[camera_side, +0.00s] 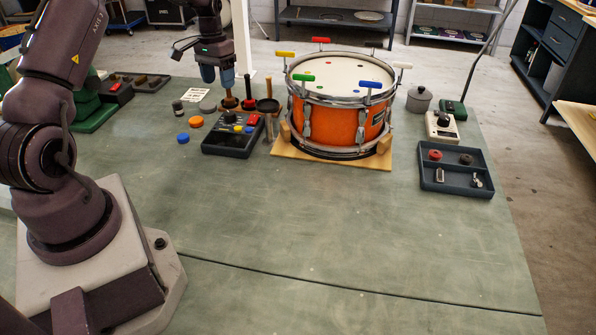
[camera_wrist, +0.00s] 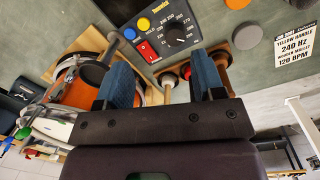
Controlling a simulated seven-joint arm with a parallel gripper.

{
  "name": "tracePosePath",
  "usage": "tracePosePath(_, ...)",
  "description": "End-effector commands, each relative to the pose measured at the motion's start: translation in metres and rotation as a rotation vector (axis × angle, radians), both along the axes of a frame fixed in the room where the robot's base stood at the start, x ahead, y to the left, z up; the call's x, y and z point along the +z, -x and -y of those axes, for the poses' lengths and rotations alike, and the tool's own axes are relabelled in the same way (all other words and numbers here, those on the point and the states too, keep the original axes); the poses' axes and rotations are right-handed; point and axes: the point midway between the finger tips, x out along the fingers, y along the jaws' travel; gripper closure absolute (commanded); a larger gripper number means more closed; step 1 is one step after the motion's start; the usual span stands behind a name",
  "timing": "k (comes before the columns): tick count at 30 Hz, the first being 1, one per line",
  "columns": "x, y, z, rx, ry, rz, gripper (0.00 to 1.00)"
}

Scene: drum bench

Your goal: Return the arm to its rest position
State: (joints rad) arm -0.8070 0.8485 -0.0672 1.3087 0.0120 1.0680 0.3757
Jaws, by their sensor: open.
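My gripper (camera_side: 217,82) is at the back of the bench in the side view, pointing down with two blue fingers apart. It is above the upright mallets, left of the orange drum (camera_side: 340,125). In the wrist view my gripper (camera_wrist: 163,72) is open, and nothing is clearly held between its fingers. A brown mallet (camera_side: 229,101) stands just below the fingers in the side view; I cannot tell whether they touch.
A tuner box (camera_side: 228,143) sits in front of the mallets. The drum stands on a wooden base (camera_side: 290,158) with coloured T-handles on its rim. A dark tray (camera_side: 455,182) lies at right. A card (camera_wrist: 294,42) reads yellow handle, 240 Hz, wooden mallet, 120 BPM. The front bench is clear.

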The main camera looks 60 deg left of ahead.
Motion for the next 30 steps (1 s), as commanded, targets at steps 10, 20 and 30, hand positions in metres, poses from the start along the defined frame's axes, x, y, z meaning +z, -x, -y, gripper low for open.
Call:
tracePosePath(10, 0.096, 0.022, 0.126, 0.008, -0.083, 0.047, 0.38)
tracePosePath(20, 0.159, 0.092, 0.251, -0.091, -0.156, 0.213, 0.38)
tracePosePath(30, 0.180, 0.160, 0.323, -0.285, -0.172, 0.447, 0.38)
